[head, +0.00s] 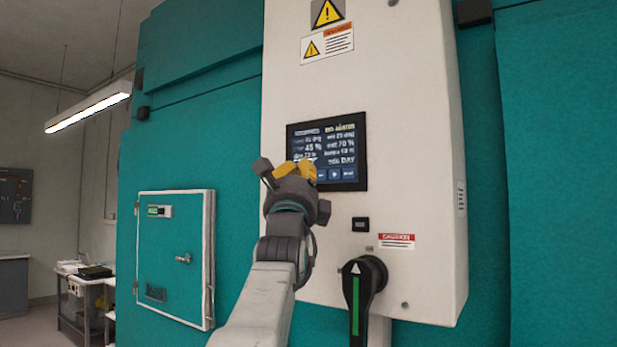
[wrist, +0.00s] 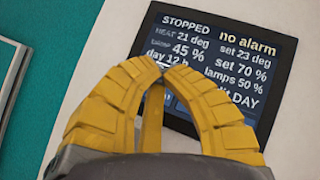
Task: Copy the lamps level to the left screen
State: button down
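A dark touch screen (head: 345,150) is set in a white cabinet. In the wrist view the screen (wrist: 220,50) reads STOPPED, no alarm, 21 deg, set 23 deg, 45 %, set 70 %, day 12 h, lamps 50 % and a partly covered line ending in DAY. A row of blue buttons runs along its bottom in the head view. My gripper (head: 305,168) is in front of the screen's lower left. In the wrist view my gripper (wrist: 168,66) has its yellow fingertips together, with nothing held, covering the screen's lower left. I cannot tell whether the tips touch it. Only one screen shows.
A black rotary handle (head: 363,275) with a green stripe sticks out below the screen, right of my arm. A small black panel piece (head: 361,224) sits above it. A teal door (head: 172,255) with a handle is at left. A bench (head: 85,290) stands far left.

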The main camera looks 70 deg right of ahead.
jog(key=shift+d, duration=0.25)
jog(key=shift+s+d, duration=0.1)
jog(key=shift+d, duration=0.1)
jog(key=shift+s+d, duration=0.1)
jog(key=shift+d, duration=0.2)
dwell(1.0)
jog(key=shift+a, duration=0.1)
dwell(0.3)
jog(key=shift+a+b, duration=0.4)
jog(key=shift+a, duration=0.2)
jog(key=c, duration=1.9)
grip_release()
jog(key=shift+c, duration=0.2)
jog(key=shift+f, duration=0.1)
grip_shut()
